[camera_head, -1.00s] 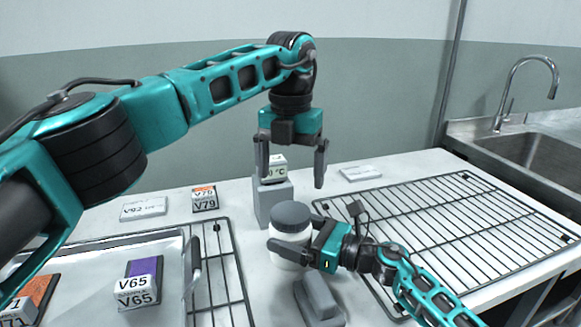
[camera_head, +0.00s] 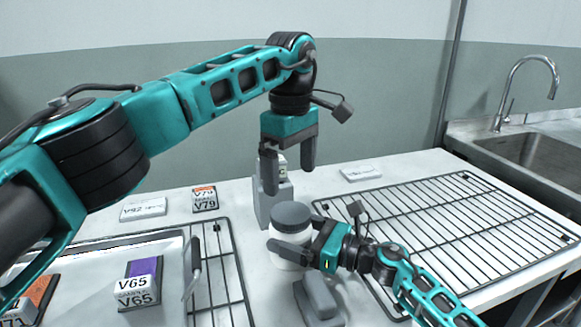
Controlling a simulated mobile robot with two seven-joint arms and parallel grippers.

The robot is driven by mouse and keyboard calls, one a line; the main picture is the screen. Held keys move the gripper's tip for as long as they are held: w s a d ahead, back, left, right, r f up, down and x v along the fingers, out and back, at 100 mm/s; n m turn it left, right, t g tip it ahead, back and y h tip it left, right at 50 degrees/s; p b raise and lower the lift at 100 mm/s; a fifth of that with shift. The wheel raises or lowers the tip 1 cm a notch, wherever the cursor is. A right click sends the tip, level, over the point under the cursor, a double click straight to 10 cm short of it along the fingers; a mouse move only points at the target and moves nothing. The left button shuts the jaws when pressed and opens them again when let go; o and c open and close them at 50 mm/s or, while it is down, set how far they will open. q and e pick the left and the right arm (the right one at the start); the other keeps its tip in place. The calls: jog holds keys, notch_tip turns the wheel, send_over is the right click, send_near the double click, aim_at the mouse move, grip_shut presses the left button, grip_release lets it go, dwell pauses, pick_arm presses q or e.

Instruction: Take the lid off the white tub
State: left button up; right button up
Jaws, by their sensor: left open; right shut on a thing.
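The white tub (camera_head: 291,241) stands upright on the table with its grey lid (camera_head: 290,216) on top. My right gripper (camera_head: 290,253) comes in from the right and is shut on the tub's body, below the lid. My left gripper (camera_head: 289,177) is open and empty above the tub, pointing down, with its fingers apart and clear of the lid. Part of the tub's front is hidden behind the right gripper's fingers.
A grey block with a display (camera_head: 264,208) stands just behind the tub. A grey object (camera_head: 319,301) lies in front. A wire rack (camera_head: 450,225) is to the right, a metal tray (camera_head: 90,262) to the left with a V65 block (camera_head: 138,287). A sink (camera_head: 530,150) is far right.

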aim_at(291, 212)
pick_arm(q)
jog(key=m, duration=0.6)
jog(key=shift+f+m, duration=0.1)
jog(key=shift+m, duration=0.3)
jog(key=shift+f, duration=3.95)
jog(key=shift+c, duration=0.4)
